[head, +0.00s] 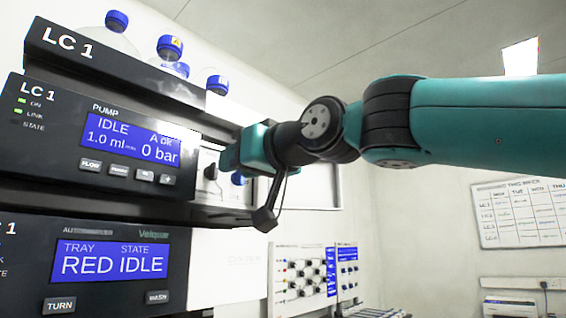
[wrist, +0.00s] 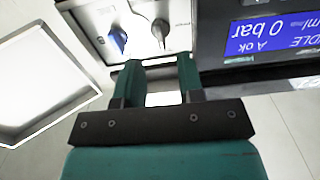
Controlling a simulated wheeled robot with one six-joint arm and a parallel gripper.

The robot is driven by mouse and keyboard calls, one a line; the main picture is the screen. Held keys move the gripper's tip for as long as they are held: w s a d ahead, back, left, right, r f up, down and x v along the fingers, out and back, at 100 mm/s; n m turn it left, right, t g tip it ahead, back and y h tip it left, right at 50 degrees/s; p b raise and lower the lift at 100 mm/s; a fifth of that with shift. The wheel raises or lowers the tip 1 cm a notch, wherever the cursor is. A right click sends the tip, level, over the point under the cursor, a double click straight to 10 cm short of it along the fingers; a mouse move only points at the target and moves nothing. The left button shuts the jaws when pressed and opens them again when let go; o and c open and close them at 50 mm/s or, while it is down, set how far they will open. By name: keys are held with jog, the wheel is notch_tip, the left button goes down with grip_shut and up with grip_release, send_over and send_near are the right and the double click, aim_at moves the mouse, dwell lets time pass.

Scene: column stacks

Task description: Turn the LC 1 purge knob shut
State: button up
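The LC 1 pump module (head: 100,150) stands at the left in the head view; its screen reads IDLE and 0 bar. On the light panel right of the screen are a dark knob (head: 211,172) and a blue knob (head: 238,178), partly hidden by my gripper. Both show in the wrist view, the dark knob (wrist: 160,32) and the blue knob (wrist: 118,41). No label there is readable, so I cannot tell which is the purge knob. My gripper (wrist: 158,66) is open and empty, its fingertips just short of the panel, nearest the dark knob.
The autosampler module (head: 110,265) sits below the pump, with bottles with blue caps (head: 170,45) on top of the stack. A pale framed panel (wrist: 40,80) lies left in the wrist view.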

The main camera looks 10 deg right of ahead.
jog(key=b+v, duration=0.7)
jog(key=v, duration=0.4)
jog(key=shift+s+d, duration=0.1)
jog(key=shift+d, duration=0.05)
